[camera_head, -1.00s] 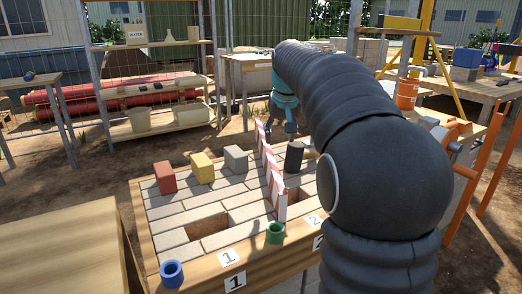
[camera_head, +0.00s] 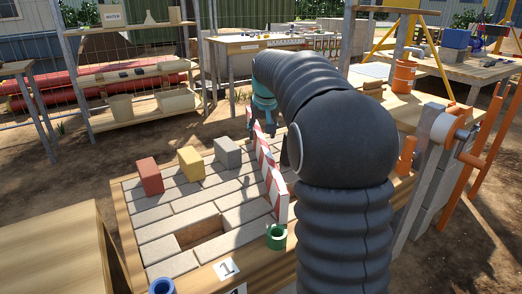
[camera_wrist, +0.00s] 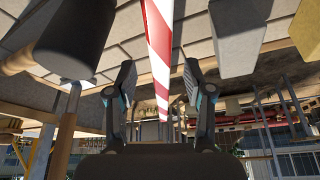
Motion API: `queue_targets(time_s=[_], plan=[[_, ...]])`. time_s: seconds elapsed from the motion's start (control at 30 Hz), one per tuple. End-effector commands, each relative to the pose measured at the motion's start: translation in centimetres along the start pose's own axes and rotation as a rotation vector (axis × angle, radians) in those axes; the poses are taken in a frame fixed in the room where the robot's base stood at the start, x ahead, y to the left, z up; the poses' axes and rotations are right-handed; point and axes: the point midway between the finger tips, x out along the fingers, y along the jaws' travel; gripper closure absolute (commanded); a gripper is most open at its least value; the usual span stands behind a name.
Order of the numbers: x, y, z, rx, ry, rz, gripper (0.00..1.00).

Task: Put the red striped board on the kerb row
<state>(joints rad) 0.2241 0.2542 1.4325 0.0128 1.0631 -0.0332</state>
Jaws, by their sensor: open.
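The red and white striped board (camera_head: 267,165) stands on edge on the paved table top, running from front to back. In the wrist view the board (camera_wrist: 160,45) passes between the two fingers of my gripper (camera_wrist: 160,80), with a visible gap on each side. My gripper is open. In the head view my gripper (camera_head: 262,122) is at the board's far end, partly hidden by my arm. A red block (camera_head: 149,176), a yellow block (camera_head: 191,163) and a grey block (camera_head: 228,152) stand left of the board. I cannot tell which part is the kerb row.
A dark cylinder (camera_wrist: 75,38) stands beside the board in the wrist view. The paving has an open hollow (camera_head: 198,232). My arm hides the table's right side.

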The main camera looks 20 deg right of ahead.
Motion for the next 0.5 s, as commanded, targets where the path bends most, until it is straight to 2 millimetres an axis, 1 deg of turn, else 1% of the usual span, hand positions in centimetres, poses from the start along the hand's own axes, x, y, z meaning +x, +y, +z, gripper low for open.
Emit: queue_targets(time_s=[0.17,0.27,0.5], plan=[[0.7,0.1,0.0,0.002,0.0,0.001,0.48],[1.4,0.1,-0.1,0.002,-0.001,0.001,0.48],[4.8,0.0,-0.2,0.002,-0.002,0.001,0.48]])
